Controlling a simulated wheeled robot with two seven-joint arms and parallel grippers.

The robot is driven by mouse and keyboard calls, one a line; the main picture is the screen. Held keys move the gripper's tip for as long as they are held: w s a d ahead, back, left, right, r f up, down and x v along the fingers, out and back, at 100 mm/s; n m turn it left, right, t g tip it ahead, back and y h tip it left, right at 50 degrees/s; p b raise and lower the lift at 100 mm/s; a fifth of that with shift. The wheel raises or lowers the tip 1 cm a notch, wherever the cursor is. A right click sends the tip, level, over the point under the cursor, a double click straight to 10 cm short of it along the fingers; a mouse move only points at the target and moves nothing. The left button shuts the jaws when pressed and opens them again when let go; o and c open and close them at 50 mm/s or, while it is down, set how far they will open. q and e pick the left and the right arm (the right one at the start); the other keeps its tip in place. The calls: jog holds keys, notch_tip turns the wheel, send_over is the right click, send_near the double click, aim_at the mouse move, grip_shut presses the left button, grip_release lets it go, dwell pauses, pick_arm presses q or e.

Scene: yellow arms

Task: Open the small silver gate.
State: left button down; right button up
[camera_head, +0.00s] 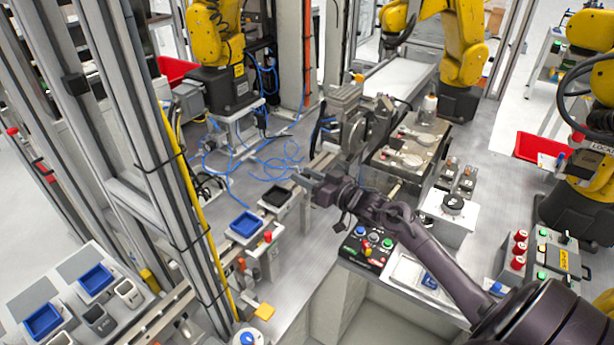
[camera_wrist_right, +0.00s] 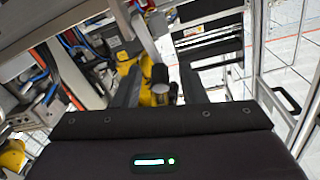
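My right gripper (camera_head: 306,178) reaches in from the lower right and hangs over the middle of the grey worktable. In the right wrist view my right gripper (camera_wrist_right: 160,86) shows two dark fingers spread apart. No held object can be made out between them; a dark round part and yellow machinery show beyond. I cannot make out a small silver gate for certain. A silver metal fixture (camera_head: 345,101) with a dark disc stands just beyond and right of the gripper, apart from it. My left gripper is not in view.
A button panel (camera_head: 367,246) sits below my right forearm. Yellow robot arms (camera_head: 212,40) stand at the back. Tall metal posts (camera_head: 165,150) bound the left side.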

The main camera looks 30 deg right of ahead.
grip_shut()
jog(key=shift+f+b, duration=0.2)
jog(key=shift+b, duration=0.15)
jog(key=t+b, duration=0.1)
jog(key=b, duration=0.1)
jog(key=s+t+b, duration=0.1)
jog(key=b, duration=0.1)
jog(key=t+y+b, duration=0.1)
jog(key=t+b, duration=0.1)
jog(key=shift+s+d+f+b, duration=0.2)
jog(key=shift+s+d+b, duration=0.15)
jog(key=shift+s+d, duration=0.05)
